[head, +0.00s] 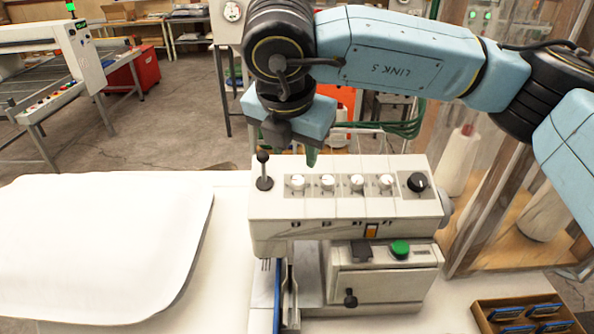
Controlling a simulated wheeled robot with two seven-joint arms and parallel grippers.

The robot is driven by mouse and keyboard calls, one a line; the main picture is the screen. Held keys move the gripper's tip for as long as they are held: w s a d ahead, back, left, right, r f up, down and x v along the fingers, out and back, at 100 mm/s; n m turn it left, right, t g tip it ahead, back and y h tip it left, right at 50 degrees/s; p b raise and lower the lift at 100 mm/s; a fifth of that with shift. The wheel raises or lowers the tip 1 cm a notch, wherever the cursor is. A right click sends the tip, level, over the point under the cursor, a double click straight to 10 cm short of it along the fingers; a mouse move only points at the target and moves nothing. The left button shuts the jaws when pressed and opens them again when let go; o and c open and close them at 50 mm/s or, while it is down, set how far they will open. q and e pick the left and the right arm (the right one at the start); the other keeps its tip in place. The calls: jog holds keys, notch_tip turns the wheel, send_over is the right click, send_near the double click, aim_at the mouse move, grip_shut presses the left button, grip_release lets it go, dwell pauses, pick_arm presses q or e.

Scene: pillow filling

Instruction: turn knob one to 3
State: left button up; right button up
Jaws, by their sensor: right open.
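The white machine (262,212) stands on the table with a row of dials on its sloped top. The leftmost white knob (297,182) is first in the row, followed by a second (327,182), a third (357,182) and another white knob. A larger black knob (417,182) ends the row at the right. The scale marks are too small to read. My right gripper (310,157) is above and behind the machine's top left part, pointing down, open and apart from the knobs. Its fingers are partly hidden by its own body. My left gripper is out of view.
A black ball-topped lever (263,170) stands left of the knobs, close to my right gripper. A green button (400,249) is on the lower front. A white pillow (95,245) lies left on the table (228,190). A wooden tray (484,318) is at the lower right.

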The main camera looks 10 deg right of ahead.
aim_at(298, 180)
jog(key=p+x, duration=0.1)
jog(key=x, duration=0.8)
jog(key=shift+p, duration=0.4)
